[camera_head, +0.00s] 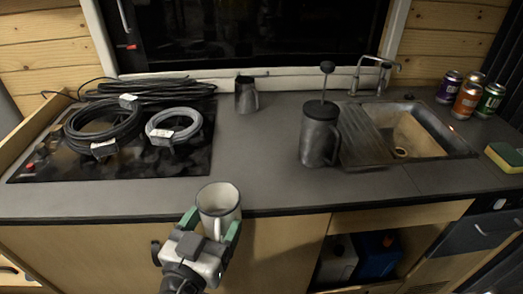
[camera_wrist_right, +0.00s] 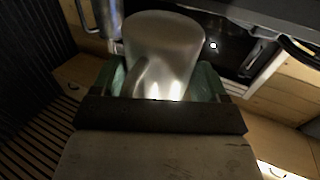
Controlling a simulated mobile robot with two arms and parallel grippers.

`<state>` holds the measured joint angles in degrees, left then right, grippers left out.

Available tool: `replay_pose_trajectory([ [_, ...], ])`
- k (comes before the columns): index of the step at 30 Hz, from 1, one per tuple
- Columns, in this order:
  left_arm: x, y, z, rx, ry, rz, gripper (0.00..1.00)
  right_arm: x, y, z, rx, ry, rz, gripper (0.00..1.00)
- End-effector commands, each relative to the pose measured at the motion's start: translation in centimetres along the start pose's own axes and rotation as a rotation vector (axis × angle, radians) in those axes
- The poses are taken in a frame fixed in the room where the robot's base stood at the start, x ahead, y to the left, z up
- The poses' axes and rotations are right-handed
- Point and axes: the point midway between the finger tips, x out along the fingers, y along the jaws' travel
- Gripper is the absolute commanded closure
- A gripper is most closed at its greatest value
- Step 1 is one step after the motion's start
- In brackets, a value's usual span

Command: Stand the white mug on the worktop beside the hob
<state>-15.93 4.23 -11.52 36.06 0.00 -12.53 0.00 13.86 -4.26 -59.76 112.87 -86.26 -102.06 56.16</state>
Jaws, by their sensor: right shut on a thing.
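The white mug (camera_head: 218,203) is upright in my right gripper (camera_head: 211,232), in front of the worktop's front edge in the head view. The fingers are shut on it, one on each side. It also shows in the right wrist view (camera_wrist_right: 163,50), filling the space between the fingers (camera_wrist_right: 160,85). The grey worktop (camera_head: 270,175) runs across the head view. The black hob (camera_head: 60,165) is at the left of the worktop, behind and left of the mug. My left gripper is not in view.
Coiled cables (camera_head: 104,128) lie on the hob. A metal jug (camera_head: 246,97) stands at the back, and a lidded press pot (camera_head: 319,140) stands left of the sink (camera_head: 420,135). Cans (camera_head: 467,99) and a sponge (camera_head: 505,157) are at the right.

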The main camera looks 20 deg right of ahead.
Motion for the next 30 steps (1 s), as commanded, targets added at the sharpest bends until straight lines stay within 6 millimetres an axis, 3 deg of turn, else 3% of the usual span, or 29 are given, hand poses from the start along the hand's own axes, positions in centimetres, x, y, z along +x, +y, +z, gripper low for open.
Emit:
replay_pose_trajectory([
  [7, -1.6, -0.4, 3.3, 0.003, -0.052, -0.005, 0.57, 7.0, 0.1, -0.4, -0.003, 0.007, 0.004, 0.53],
  [12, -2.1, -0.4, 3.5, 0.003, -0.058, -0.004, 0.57, 10.2, 0.1, -0.3, -0.001, 0.004, 0.002, 0.53],
  [19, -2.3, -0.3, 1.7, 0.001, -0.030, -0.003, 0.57, 12.2, 0.0, -0.2, -0.001, 0.004, 0.000, 0.53],
  [26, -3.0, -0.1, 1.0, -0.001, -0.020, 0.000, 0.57, 16.0, 0.1, -0.3, -0.001, 0.004, 0.001, 0.53],
  [30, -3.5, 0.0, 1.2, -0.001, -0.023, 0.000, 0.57, 15.9, 0.1, 0.4, -0.001, 0.002, -0.001, 0.53],
])
